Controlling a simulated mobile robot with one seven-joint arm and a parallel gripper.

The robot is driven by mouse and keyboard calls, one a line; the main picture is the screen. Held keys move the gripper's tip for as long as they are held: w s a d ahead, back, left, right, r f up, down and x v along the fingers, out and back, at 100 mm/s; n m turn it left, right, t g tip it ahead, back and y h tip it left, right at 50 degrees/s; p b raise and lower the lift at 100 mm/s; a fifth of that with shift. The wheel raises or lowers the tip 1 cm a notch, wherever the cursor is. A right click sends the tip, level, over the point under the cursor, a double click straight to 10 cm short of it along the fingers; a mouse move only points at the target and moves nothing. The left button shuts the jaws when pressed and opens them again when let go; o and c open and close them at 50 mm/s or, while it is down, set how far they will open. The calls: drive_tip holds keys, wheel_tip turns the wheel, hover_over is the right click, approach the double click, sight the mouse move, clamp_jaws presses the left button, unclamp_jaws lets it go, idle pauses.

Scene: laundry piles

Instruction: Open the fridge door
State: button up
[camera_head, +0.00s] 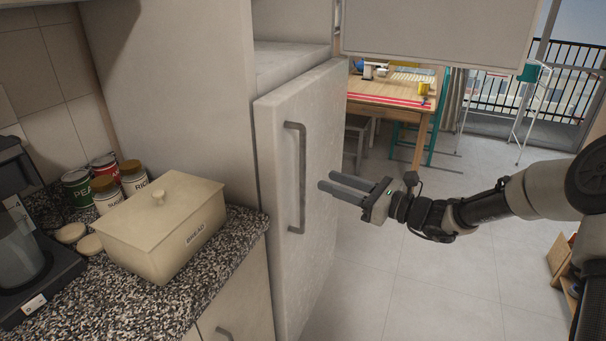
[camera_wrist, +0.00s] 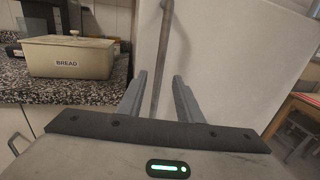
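The pale fridge door (camera_head: 328,120) stands upright in the middle of the head view, and it looks closed or nearly so. Its long grey vertical handle (camera_head: 301,170) is on the left side of the door front. My gripper (camera_head: 327,181) is open and empty, just right of the handle, with its fingers pointing at it. In the wrist view, the handle (camera_wrist: 163,50) shows between my two spread fingers (camera_wrist: 159,77). The fingertips look short of the handle, and I see no contact. The fridge door (camera_wrist: 225,60) fills much of the wrist view.
A granite counter (camera_head: 130,305) with a bread box (camera_head: 160,225), jars and a coffee machine (camera_head: 25,240) stands left of the fridge. A pale panel (camera_head: 440,30) juts out above the door. A wooden table (camera_head: 385,90) is behind. Floor (camera_head: 430,290) right of the fridge is clear.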

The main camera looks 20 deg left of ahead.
drive_tip(key=x, duration=0.9)
drive_tip(key=shift+a+b, duration=0.35)
drive_tip(key=shift+b, duration=0.1)
drive_tip(key=shift+c, duration=0.4)
clamp_jaws()
